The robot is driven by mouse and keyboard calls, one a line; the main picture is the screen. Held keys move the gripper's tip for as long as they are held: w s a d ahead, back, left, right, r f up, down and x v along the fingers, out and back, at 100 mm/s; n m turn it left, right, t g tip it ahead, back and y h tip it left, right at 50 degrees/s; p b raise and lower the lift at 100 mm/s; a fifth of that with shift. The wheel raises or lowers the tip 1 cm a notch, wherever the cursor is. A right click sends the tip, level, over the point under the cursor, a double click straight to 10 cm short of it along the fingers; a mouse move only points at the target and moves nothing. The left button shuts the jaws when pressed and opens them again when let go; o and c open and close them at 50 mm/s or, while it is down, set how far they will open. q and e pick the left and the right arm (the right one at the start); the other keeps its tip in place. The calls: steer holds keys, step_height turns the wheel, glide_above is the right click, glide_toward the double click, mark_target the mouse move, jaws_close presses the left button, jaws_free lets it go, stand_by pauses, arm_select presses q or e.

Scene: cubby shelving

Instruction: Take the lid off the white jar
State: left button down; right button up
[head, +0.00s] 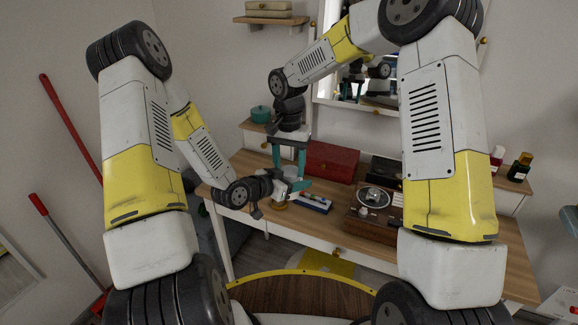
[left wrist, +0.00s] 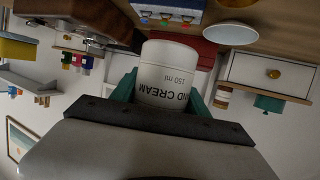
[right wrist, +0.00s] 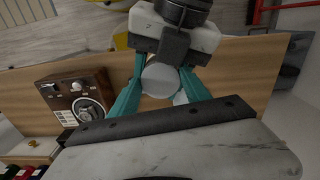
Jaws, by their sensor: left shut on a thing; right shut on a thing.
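The white jar (left wrist: 166,85) stands between the teal fingers of my left gripper (head: 298,186), which is shut on it from the side. Its label reads hand cream, upside down in the left wrist view. My right gripper (head: 290,172) reaches down from above, its fingers around the round white lid (right wrist: 161,78), seen from the top in the right wrist view. The two grippers meet over the front of the table, and they hide much of the jar in the head view. I cannot tell whether lid and jar are apart.
On the wooden table (head: 335,222) are a red box (head: 331,161), a brown device with a round dial (head: 374,197) and a blue-and-white tray (head: 313,203). A white dish (left wrist: 235,30) shows in the left wrist view. A teal pot (head: 261,114) sits on the left cubby.

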steer(key=shift+w+a+r, duration=0.15)
steer(key=shift+w, duration=0.05)
steer(key=o, duration=1.3)
steer(key=shift+o, duration=1.2)
steer(key=shift+s, duration=0.1)
steer(key=shift+r, duration=2.2)
steer(key=shift+c, duration=0.4)
steer(key=m, duration=0.1)
steer(key=r+m, duration=0.1)
steer(key=m, duration=0.3)
steer(key=shift+r, duration=0.35)
steer(key=m, duration=0.2)
steer(key=r+m, duration=0.1)
steer(key=m, duration=0.1)
steer(key=shift+d+r+m, duration=0.2)
steer(key=shift+m, duration=0.2)
steer(key=shift+f, duration=0.25)
step_height(320, 180, down, 7)
steer(key=shift+f, duration=0.2)
